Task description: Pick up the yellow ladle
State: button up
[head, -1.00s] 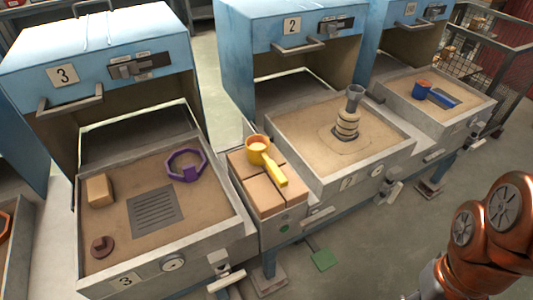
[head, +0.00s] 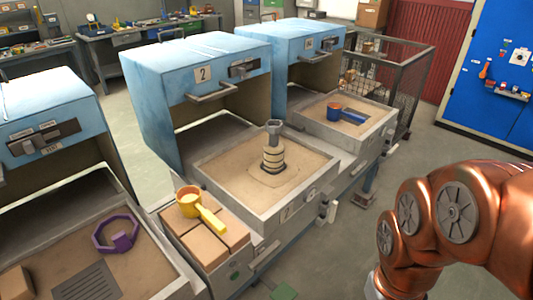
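The yellow ladle (head: 207,214) lies on top of tan blocks on a narrow stand between the left station and station 2. Its round cup (head: 189,203) is at the upper left and holds something pale. Its handle points to the lower right. My copper-coloured arm fills the lower right of the head view, well apart from the ladle. My gripper is outside the picture.
Station 2's sand tray (head: 212,178) beside the ladle holds a ringed post (head: 273,150). A purple ring (head: 116,233) lies in the left tray. A blue and orange tool (head: 345,113) lies in the far tray. Open floor (head: 350,250) lies in front of the stations.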

aim_at(189, 199)
jog(key=k, duration=1.3)
jog(key=u, duration=0.75)
jog(key=i, duration=0.55)
jog(key=u, duration=0.7)
jog(key=i, duration=1)
jog(key=z, duration=0.35)
